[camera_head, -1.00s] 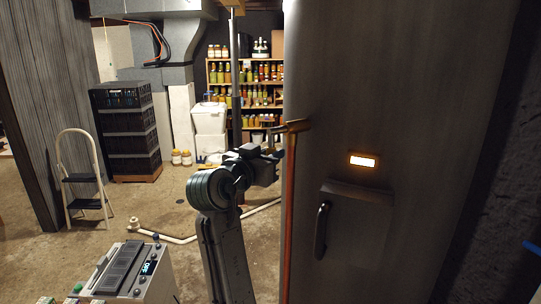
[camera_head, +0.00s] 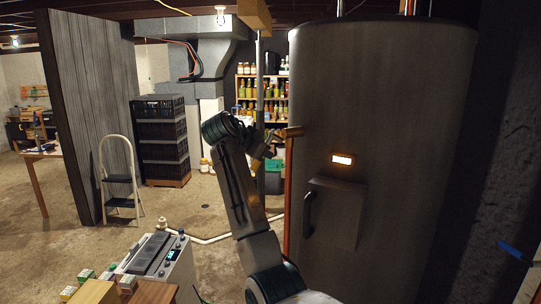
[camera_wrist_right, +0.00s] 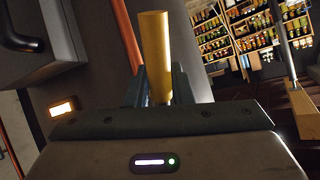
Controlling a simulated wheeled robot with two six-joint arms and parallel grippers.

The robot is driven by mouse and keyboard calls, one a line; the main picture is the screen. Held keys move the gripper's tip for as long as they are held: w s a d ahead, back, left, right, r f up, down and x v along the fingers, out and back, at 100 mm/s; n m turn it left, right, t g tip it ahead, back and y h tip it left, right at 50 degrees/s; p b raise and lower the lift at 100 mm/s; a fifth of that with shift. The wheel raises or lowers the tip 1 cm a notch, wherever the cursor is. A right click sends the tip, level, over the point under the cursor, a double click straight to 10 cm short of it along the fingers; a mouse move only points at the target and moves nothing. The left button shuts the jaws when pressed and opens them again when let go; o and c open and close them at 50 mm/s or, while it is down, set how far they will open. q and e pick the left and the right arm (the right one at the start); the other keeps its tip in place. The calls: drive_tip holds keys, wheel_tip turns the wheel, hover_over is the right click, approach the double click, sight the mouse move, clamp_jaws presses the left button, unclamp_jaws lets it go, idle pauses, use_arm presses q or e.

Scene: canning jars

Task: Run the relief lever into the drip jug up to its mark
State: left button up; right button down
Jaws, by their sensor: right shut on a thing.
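A brass relief fitting (camera_head: 289,132) sticks out from the left side of the tall grey tank (camera_head: 385,110), with a copper pipe (camera_head: 288,190) running down below it. My right gripper (camera_head: 270,146) is at this fitting. In the right wrist view a brass bar (camera_wrist_right: 155,50), which looks like the relief lever, stands between the fingers of my right gripper (camera_wrist_right: 155,92), which are shut on it. The fingers hide its lower end. I cannot make out the drip jug or its mark in either view. My left gripper is out of view.
A black handle (camera_head: 308,213) and a lit panel (camera_head: 343,160) are on the tank's front. A white device (camera_head: 160,262) and small boxes (camera_head: 86,276) are at lower left. A step stool (camera_head: 120,180) and stacked black crates (camera_head: 162,140) stand behind. Open floor lies at left.

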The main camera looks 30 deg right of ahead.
drive_tip(key=shift+a+y, duration=0.2)
drive_tip(key=shift+y, duration=0.5)
drive_tip(key=shift+a, duration=0.1)
drive_tip(key=c, duration=1.3)
unclamp_jaws()
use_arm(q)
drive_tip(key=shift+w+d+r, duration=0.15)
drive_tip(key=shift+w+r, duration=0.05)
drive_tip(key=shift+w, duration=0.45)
use_arm(e)
drive_tip(key=shift+w, duration=0.1)
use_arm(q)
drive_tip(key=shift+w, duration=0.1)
use_arm(e)
drive_tip(key=shift+s+a+r, duration=0.2)
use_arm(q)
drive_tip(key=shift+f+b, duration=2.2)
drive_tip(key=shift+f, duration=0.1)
use_arm(e)
drive_tip(key=shift+v, duration=4.9)
drive_tip(key=shift+w+r, duration=0.15)
